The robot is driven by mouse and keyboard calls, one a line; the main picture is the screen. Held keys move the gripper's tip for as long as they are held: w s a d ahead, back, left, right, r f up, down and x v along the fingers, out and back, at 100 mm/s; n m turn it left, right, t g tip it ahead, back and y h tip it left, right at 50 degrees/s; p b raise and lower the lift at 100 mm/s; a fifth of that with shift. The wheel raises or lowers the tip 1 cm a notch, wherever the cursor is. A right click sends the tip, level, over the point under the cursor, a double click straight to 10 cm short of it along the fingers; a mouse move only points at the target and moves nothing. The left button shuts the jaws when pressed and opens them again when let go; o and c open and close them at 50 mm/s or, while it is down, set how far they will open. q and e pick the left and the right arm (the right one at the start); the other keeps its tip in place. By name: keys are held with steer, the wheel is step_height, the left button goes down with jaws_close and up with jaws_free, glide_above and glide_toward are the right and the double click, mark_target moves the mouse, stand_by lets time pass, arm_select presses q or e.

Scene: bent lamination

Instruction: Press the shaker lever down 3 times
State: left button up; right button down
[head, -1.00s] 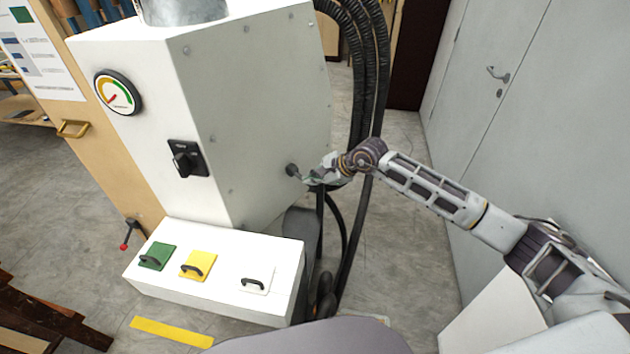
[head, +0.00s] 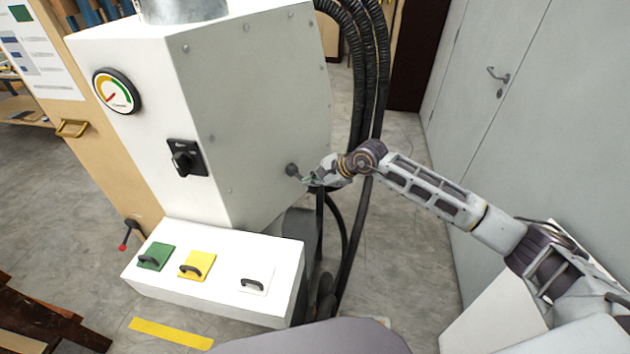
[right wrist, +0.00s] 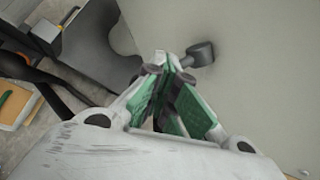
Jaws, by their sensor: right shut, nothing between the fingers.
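The shaker lever (head: 294,171) is a short dark lever with a round base on the right side panel of the white machine (head: 262,110). In the right wrist view the lever (right wrist: 200,55) shows just beyond the fingertips. My right gripper (head: 309,181) is at the lever's free end, its fingers shut with nothing between them. In the right wrist view its green-padded fingers (right wrist: 170,78) overlap the lever's end; I cannot tell whether they touch it. My left gripper is out of view.
Black hoses (head: 366,80) hang just behind my right gripper. The machine's front has a gauge (head: 117,91) and a black rotary switch (head: 184,158). A low white box (head: 215,291) with green, yellow and white handled pads stands below. Open floor lies to the right.

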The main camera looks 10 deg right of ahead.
steer(key=shift+f, duration=0.4)
stand_by(0.5)
steer(key=shift+r, duration=0.1)
stand_by(0.5)
steer(key=shift+r+p, duration=0.6)
steer(key=shift+r, duration=1.8)
steer(key=shift+r+p, duration=0.8)
steer(key=shift+r, duration=1.7)
steer(key=shift+s+d+f, duration=0.1)
steer(key=shift+f, duration=0.1)
